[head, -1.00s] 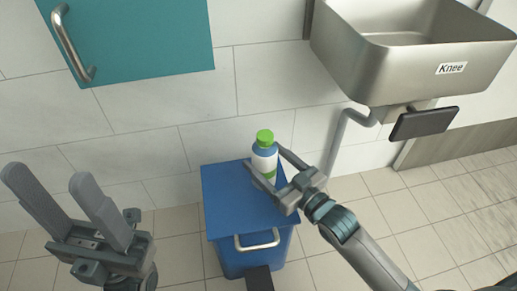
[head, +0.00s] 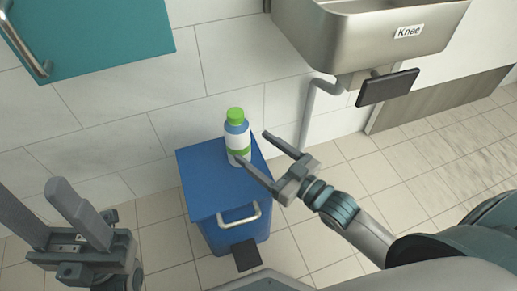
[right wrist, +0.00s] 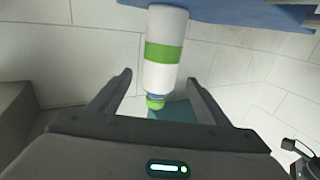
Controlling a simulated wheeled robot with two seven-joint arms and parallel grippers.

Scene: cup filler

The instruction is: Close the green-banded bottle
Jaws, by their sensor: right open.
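The green-banded bottle (head: 237,140) stands upright on the lid of a blue bin. It is white with a green band and a blue shoulder, and a green cap (head: 235,116) sits on its top. My right gripper (head: 252,147) is open and empty, just right of the bottle, with one fingertip overlapping its lower part in the head view. In the right wrist view the bottle (right wrist: 164,75) appears upside down beyond and between the open fingers; contact cannot be told. My left gripper (head: 30,188) is open and empty at the far left, away from the bottle.
The blue bin (head: 198,182) has a metal handle and a dark pedal at its front. A steel sink (head: 360,35) with a dark knee plate (head: 387,87) hangs at upper right. A teal cabinet (head: 95,40) is at upper left. Tiled floor lies open on the right.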

